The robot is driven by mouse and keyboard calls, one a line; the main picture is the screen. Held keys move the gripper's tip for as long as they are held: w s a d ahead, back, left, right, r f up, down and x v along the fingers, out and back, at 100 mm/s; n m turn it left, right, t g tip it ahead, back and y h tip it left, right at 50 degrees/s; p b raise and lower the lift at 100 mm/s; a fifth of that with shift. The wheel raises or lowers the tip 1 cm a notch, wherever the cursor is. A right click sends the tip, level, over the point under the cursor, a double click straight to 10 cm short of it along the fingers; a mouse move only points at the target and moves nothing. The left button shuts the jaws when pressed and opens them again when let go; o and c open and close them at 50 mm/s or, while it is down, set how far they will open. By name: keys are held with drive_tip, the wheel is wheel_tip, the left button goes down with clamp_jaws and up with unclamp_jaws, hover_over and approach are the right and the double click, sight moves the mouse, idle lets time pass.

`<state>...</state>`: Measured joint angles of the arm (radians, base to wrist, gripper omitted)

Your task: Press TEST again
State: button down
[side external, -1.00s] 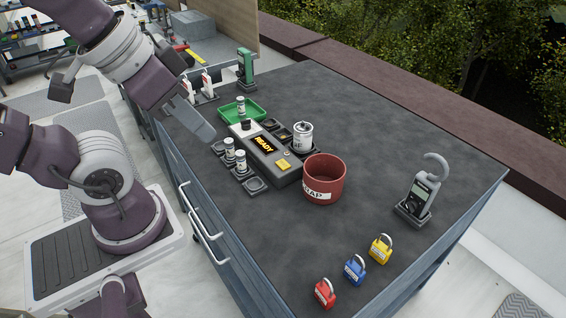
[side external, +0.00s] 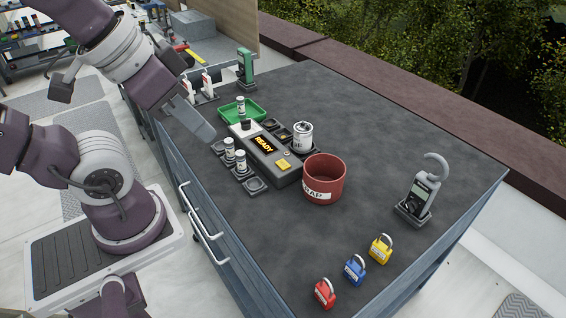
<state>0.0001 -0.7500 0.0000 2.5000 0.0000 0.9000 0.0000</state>
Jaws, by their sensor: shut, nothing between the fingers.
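The tester (side external: 284,177) is a long dark box on the grey bench top, with a lit display (side external: 264,143) reading READY. A yellow button or label (side external: 283,163) sits on its near end; its lettering is too small to read. My gripper (side external: 210,136) is shut and empty, above the left edge of the bench, left of the tester and apart from it. Two small white cylinders (side external: 241,160) stand on dark pads along the tester's left side. A larger white can (side external: 303,137) stands on its right side.
A red bin (side external: 325,178) with a partly visible label stands right of the tester. A green tray (side external: 258,113) holding a small cylinder lies behind it. A clamp meter (side external: 419,198) and several padlocks (side external: 355,269) are at the right and front. The bench's middle right is clear.

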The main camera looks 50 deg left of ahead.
idle(0.7)
drive_tip(key=m+t+h, duration=0.3)
drive_tip(key=m+h, duration=0.1)
drive_tip(key=m, duration=1)
hover_over(279, 164)
wheel_tip(279, 164, down, 13)
drive_tip(key=shift+d+r, duration=0.1)
drive_tip(key=shift+r, duration=0.1)
drive_tip(key=shift+f, duration=4.4)
